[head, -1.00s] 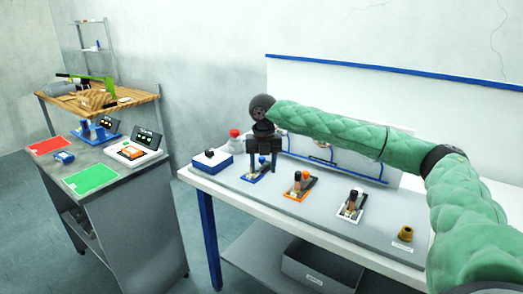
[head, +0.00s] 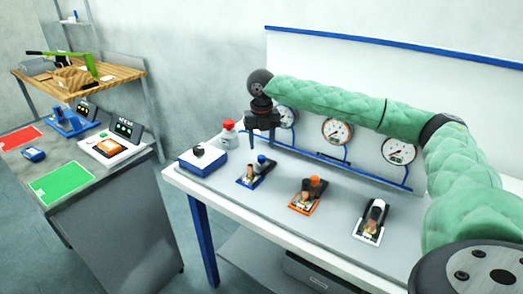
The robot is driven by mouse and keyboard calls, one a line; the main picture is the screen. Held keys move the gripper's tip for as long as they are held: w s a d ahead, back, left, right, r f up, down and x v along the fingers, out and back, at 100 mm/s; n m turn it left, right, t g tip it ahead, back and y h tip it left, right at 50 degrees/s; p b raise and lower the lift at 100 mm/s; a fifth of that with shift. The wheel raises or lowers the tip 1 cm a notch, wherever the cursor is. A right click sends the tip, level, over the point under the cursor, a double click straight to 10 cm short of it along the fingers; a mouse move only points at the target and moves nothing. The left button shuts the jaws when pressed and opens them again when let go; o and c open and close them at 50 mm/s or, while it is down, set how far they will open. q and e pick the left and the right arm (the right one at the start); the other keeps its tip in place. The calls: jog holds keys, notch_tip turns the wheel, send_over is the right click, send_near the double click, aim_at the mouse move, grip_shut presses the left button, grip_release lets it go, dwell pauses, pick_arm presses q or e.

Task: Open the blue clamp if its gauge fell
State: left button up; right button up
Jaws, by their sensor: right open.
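The blue clamp (head: 255,174) sits on the grey table at the left of a row of three, with a blue-topped lever and a brown-topped one. My right gripper (head: 261,137) hangs above it, fingers pointing down, open, empty and apart from it. Three round gauges stand behind the clamps: the left gauge (head: 288,117) is partly hidden by my gripper, then come the middle gauge (head: 337,131) and the right gauge (head: 399,151). Their needles are too small to read surely. My left gripper is out of view.
An orange clamp (head: 306,196) and a white clamp (head: 371,221) stand to the right. A blue-and-white box with a black knob (head: 203,160) and a red-capped bottle (head: 229,135) stand left. Blue pipes run below the gauges. A side bench (head: 110,178) holds devices.

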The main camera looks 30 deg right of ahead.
aim_at(262, 156)
jog(key=f, duration=0.4)
jog(key=shift+w+d+p, duration=0.15)
jog(key=shift+w+p, duration=0.1)
jog(key=shift+p, duration=0.1)
jog(key=shift+s+f, duration=0.15)
jog(key=shift+f, duration=0.35)
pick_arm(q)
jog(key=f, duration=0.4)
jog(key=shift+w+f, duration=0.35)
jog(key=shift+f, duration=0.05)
pick_arm(e)
jog(key=shift+f, duration=0.3)
jog(key=shift+c, duration=0.2)
